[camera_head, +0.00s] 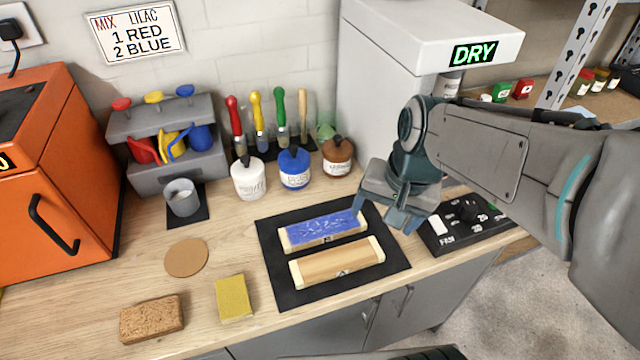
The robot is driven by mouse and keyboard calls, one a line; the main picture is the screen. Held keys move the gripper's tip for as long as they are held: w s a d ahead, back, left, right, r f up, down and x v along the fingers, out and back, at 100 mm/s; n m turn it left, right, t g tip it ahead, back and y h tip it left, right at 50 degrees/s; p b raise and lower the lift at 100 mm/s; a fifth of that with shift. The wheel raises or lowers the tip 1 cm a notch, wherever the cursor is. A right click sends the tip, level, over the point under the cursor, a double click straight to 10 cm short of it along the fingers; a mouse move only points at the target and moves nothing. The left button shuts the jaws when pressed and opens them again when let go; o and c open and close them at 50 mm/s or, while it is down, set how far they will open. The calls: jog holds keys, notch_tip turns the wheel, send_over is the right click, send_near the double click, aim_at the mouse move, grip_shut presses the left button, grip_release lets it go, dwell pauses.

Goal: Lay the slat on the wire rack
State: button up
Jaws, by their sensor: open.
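Two slats lie side by side on a black mat (292,284) on the workbench. The far slat (322,231) has a blue, uneven top and pale wooden ends. The near slat (336,262) is bare wood with pale ends. My gripper (386,214) is open and empty, just right of the far slat's right end, over the mat's right edge. It appears to be above the bench and apart from both slats. I cannot make out a wire rack in this view.
A white unit (400,60) with a DRY sign (474,53) stands behind my arm. A black control box (466,226) sits right of the mat. Paint bottles (295,170) stand behind it. A sponge (234,298), brown block (151,319) and cork disc (186,258) lie left.

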jog(key=w+a+m+g+y+p, duration=0.25)
jog(key=w+a+m, duration=0.35)
jog(key=w+m, duration=0.3)
jog(key=m+h+b, duration=0.1)
jog(key=m, duration=0.1)
send_over(323, 227)
jog(key=d, duration=0.1)
notch_tip(323, 227, down, 8)
jog(key=shift+w+d+f, duration=0.1)
jog(key=shift+d, duration=0.05)
jog(key=shift+x, duration=2.6)
jog(key=shift+w+d, duration=0.15)
jog(key=shift+d, duration=0.05)
jog(key=c, duration=1.2)
jog(key=shift+c, duration=0.2)
